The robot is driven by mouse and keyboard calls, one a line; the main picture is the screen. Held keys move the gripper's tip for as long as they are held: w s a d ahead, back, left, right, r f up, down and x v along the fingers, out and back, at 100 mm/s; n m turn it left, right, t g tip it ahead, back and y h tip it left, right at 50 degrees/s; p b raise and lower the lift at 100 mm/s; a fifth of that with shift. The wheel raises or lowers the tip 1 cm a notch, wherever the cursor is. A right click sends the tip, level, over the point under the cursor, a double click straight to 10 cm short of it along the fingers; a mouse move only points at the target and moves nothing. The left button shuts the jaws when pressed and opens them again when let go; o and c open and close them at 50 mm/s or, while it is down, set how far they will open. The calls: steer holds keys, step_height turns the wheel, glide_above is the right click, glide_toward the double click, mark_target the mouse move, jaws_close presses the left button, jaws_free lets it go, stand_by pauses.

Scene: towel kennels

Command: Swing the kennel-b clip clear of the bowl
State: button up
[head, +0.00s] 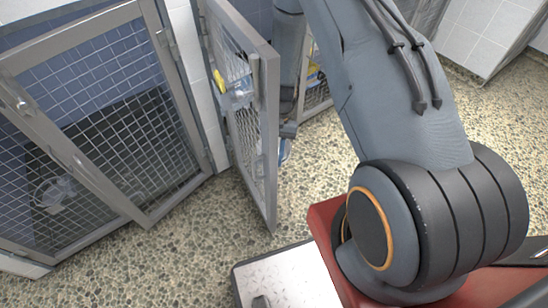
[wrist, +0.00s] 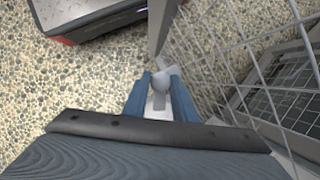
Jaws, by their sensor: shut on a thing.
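A mesh kennel door (head: 272,150) stands swung open in the middle of the head view. My gripper (wrist: 158,95) shows in the wrist view with two blue fingers, shut on a pale grey knob-like part (wrist: 160,82) beside the door's frame (wrist: 157,25). I cannot tell whether this part is the clip. In the head view the gripper is mostly hidden behind the door and my arm. A yellow piece (head: 219,80) and a pale blue-grey piece sit at the door's mesh. A round bowl-like shape (head: 50,194) shows dimly behind the left kennel's mesh.
A shut mesh kennel door (head: 115,110) stands at left, with a dark mat behind it. Pebbled floor (head: 190,240) is clear in front of it. The open door's mesh (wrist: 225,60) runs close along the right of my gripper. White-tiled walls stand at the back right.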

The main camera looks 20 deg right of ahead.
steer(key=m+t+y+p, duration=0.1)
steer(key=m, duration=0.3)
steer(key=shift+s+d+r+m+p, duration=0.1)
steer(key=shift+m+p, duration=0.2)
steer(key=shift+p, duration=0.1)
steer(key=m+t+p, duration=0.1)
steer(key=m, duration=0.1)
steer(key=m+y, duration=0.1)
steer(key=m, duration=0.1)
steer(key=shift+s+m+t+p, duration=0.15)
steer(key=shift+m+t+p, duration=0.15)
steer(key=shift+t+p, duration=0.1)
steer(key=m+t+p, duration=0.1)
steer(key=m, duration=0.1)
steer(key=m+t+p, duration=0.1)
steer(key=m, duration=0.2)
steer(key=shift+s, duration=0.2)
steer(key=shift+m+t+p, duration=0.6)
steer(key=shift+m+p, duration=0.65)
steer(key=shift+m, duration=0.35)
steer(key=shift+w, duration=0.1)
steer(key=o, duration=1)
steer(key=shift+o, duration=0.2)
